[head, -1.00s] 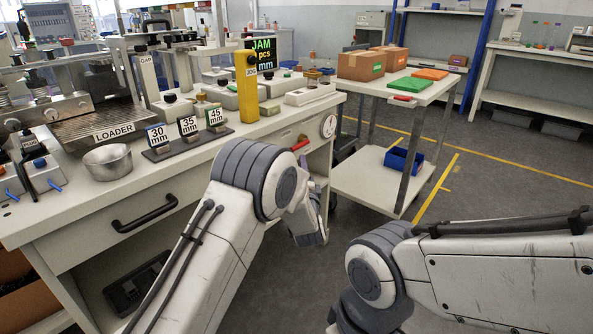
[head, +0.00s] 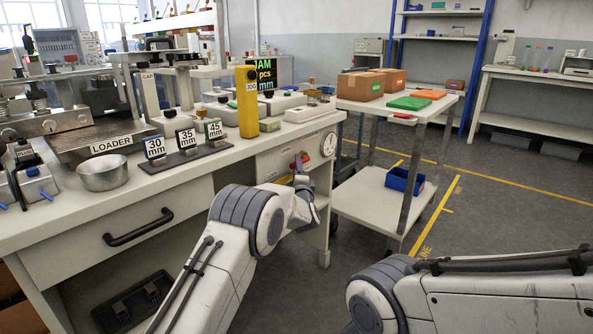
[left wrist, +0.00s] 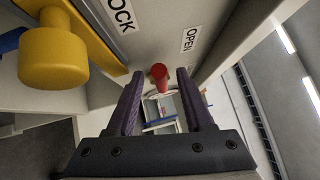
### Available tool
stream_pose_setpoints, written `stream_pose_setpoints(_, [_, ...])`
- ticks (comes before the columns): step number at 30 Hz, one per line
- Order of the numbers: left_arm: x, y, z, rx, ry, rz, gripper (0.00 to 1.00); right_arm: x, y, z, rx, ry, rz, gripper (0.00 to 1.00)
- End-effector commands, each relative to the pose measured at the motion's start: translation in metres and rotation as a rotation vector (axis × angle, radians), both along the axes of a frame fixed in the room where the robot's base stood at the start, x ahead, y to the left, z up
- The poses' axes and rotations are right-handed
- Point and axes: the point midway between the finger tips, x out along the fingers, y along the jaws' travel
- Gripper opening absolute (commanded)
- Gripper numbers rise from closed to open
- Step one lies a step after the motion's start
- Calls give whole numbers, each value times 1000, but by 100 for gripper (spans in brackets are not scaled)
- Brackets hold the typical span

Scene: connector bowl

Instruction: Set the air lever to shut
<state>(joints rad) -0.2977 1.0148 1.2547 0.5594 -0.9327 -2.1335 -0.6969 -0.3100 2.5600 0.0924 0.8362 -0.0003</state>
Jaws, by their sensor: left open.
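A red lever end (head: 304,157) shows on the front panel under the bench top, just beyond my left gripper (head: 301,168). In the left wrist view the red end (left wrist: 160,73) lies between the tips of my left gripper (left wrist: 159,84), whose dark purple fingers are apart. I cannot tell whether they touch it. An "OPEN" label (left wrist: 190,40) is on the panel near it. A partly cut-off label ending in "OCK" (left wrist: 122,15) sits farther left. My right arm shows at the lower right; its gripper is out of view.
A large yellow knob (left wrist: 54,56) sticks out left of the gripper in the wrist view. A round gauge (head: 328,145) is right of the lever on the panel.

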Motion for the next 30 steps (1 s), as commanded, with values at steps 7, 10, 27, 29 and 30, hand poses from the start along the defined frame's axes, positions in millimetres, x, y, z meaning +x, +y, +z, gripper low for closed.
stream_pose_setpoints(7, [0, 0, 0, 0, 1, 0, 52, 0, 0, 0, 0, 0, 0, 50])
stream_pose_setpoints(10, [0, 0, 0, 0, 0, 0, 14, 0, 0, 0, 0, 0, 0, 50])
stream_pose_setpoints(27, [0, 0, 0, 0, 0, 0, 0, 0, 0, 0, 0, 0, 0, 50])
stream_pose_setpoints(29, [0, 0, 0, 0, 0, 0, 0, 0, 0, 0, 0, 0, 0, 50])
stream_pose_setpoints(30, [0, 0, 0, 0, 0, 0, 0, 0, 0, 0, 0, 0, 0, 50])
